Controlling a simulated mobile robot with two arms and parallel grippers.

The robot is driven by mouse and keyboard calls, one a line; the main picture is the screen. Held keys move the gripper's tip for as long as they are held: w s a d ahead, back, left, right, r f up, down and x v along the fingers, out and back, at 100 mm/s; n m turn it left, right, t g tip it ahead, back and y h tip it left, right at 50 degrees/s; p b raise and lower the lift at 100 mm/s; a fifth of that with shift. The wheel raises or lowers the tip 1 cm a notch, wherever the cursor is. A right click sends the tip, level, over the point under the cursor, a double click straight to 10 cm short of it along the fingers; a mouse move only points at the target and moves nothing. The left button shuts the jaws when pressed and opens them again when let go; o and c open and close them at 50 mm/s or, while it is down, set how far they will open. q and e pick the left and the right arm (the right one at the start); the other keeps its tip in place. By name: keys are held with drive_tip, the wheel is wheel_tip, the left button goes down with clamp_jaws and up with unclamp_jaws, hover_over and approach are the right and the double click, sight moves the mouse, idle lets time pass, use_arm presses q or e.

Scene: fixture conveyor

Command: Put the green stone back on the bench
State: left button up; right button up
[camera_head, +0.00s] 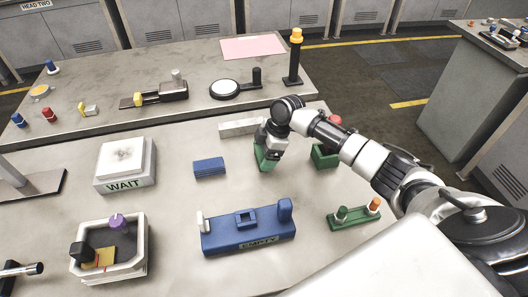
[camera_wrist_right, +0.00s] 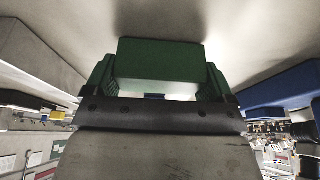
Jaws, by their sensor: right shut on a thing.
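My right gripper (camera_head: 266,156) is over the middle of the near bench (camera_head: 180,215), pointing down, shut on the green stone (camera_head: 264,162). In the right wrist view the green stone (camera_wrist_right: 158,62) is a plain dark green block between the two fingers (camera_wrist_right: 158,82). The pale grey bench surface lies close beyond it. I cannot tell whether the stone touches the bench. The gripper hides part of it in the head view. My left gripper is not in view.
A blue block (camera_head: 209,168) and a pale grey bar (camera_head: 240,127) lie left of the gripper. A green holder (camera_head: 325,156) stands right. A blue EMPTY fixture (camera_head: 248,232) and green peg rack (camera_head: 352,215) are in front. The WAIT box (camera_head: 125,163) is farther left.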

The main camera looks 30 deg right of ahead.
drive_tip(key=shift+f, duration=0.15)
drive_tip(key=o, duration=1)
drive_tip(key=b+v, duration=0.1)
drive_tip(key=v, duration=1)
